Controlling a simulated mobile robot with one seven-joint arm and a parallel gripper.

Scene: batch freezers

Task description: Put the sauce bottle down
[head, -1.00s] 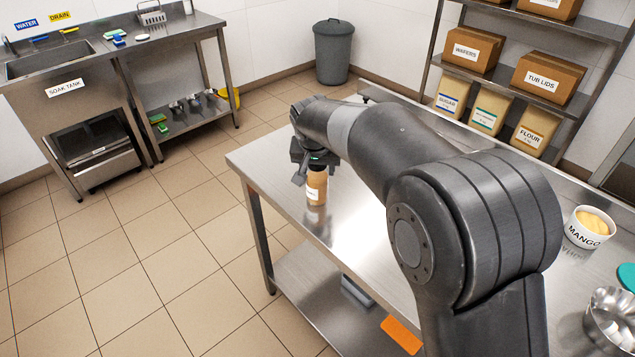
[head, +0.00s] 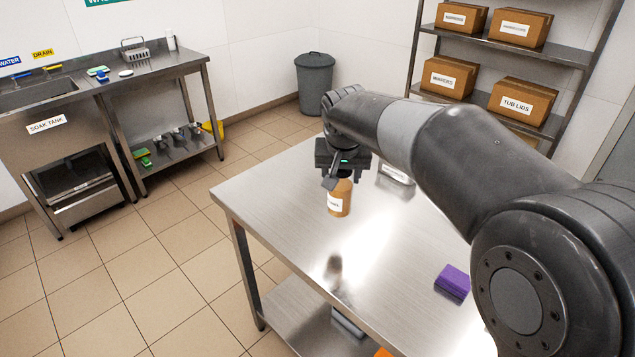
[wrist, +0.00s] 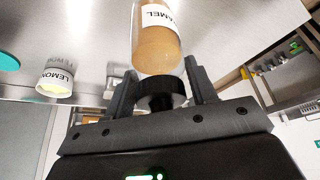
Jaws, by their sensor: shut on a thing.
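The sauce bottle (head: 340,198) is tan with a white label. In the wrist view the bottle (wrist: 158,45) has a label reading "...MEL" and a black cap. My gripper (head: 333,180) is shut on the bottle's cap end, with a finger on each side of the black cap (wrist: 160,92). The bottle hangs below the gripper, roughly upright, over the steel table (head: 270,205). Its dark reflection lies well below it in the head view, so it looks held above the top. The arm hides part of the table behind it.
A purple block (head: 453,281) lies on the table at the right. A labelled item (head: 397,173) sits behind my gripper. The wrist view shows a lemon tub (wrist: 57,82) and a teal disc (wrist: 8,58). The table's left and front parts are clear.

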